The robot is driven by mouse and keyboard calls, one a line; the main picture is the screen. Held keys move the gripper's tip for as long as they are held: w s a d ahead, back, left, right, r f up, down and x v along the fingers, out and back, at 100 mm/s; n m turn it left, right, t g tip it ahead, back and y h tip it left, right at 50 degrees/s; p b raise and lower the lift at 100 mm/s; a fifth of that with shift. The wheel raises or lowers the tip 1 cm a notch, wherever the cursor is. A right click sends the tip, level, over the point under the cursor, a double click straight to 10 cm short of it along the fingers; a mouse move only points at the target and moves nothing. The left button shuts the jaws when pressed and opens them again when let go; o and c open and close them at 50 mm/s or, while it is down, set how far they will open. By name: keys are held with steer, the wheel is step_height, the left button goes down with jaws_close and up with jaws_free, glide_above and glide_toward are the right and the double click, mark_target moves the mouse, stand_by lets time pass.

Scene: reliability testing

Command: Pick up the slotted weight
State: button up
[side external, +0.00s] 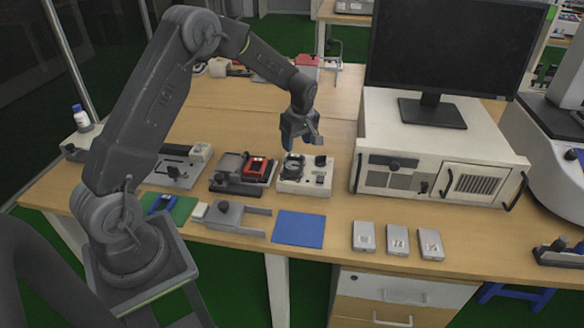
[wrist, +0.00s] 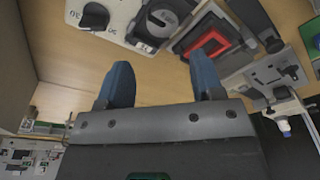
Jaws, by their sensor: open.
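The slotted weight appears to be the dark round disc (side external: 292,168) on the left part of a white device, and it also shows at the top of the wrist view (wrist: 162,18). The white device (side external: 304,188) carries it along with a dark knob (wrist: 94,16). My gripper (side external: 301,140) is above the white device, close over the disc. In the wrist view my gripper (wrist: 163,80) has its two blue fingers spread apart with nothing between them but table surface. The fingers are apart from the disc, which lies beyond their tips.
A black device with a red frame (side external: 256,166) stands just left of the white device. A grey fixture (side external: 178,170) is farther left. A large white instrument case (side external: 440,150) with a monitor stands close on the right. A blue mat (side external: 298,229) and several small grey boxes lie in front.

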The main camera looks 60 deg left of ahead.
mark_target(293, 162)
steer(key=f, duration=0.3)
steer(key=a+f, duration=0.1)
steer(key=f, duration=0.5)
steer(key=shift+s+a+f, duration=0.1)
steer(key=shift+s+a, duration=0.1)
steer(key=shift+a, duration=0.1)
steer(key=c, duration=0.8)
